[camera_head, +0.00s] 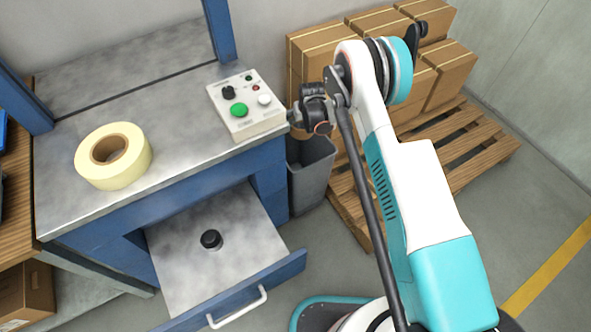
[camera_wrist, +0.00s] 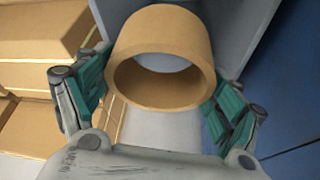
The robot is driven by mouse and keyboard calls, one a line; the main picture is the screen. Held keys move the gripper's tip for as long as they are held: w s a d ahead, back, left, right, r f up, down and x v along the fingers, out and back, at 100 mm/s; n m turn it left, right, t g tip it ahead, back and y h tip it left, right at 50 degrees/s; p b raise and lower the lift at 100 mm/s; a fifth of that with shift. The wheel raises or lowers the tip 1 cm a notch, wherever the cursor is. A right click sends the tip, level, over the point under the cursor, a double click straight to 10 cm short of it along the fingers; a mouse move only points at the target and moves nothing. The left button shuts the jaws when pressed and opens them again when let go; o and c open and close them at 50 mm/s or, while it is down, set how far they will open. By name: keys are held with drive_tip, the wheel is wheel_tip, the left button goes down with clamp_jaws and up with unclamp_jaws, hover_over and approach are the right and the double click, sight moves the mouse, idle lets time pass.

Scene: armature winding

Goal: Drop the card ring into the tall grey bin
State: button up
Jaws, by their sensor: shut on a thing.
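The card ring (camera_wrist: 165,22) is a short brown cardboard tube. In the wrist view it sits between the teal pads of my gripper (camera_wrist: 160,80), which is shut on it. The tall grey bin (camera_head: 312,178) stands on the floor at the right end of the blue bench, and its upper part shows below my gripper (camera_head: 310,112) in the head view. In the wrist view grey bin walls (camera_wrist: 245,25) show behind the ring, which appears above the bin's opening.
A control box (camera_head: 245,104) with a green button sits on the bench edge close to my gripper. A cream tape roll (camera_head: 125,172) lies on the bench. An open drawer (camera_head: 215,265) holds a small black part. Cardboard boxes (camera_head: 315,50) stand on a pallet (camera_head: 470,135) behind the bin.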

drive_tip(key=shift+f, duration=0.25)
drive_tip(key=o, duration=1)
drive_tip(key=shift+r, duration=0.1)
drive_tip(key=v, duration=1.2)
drive_tip(key=shift+d, duration=0.1)
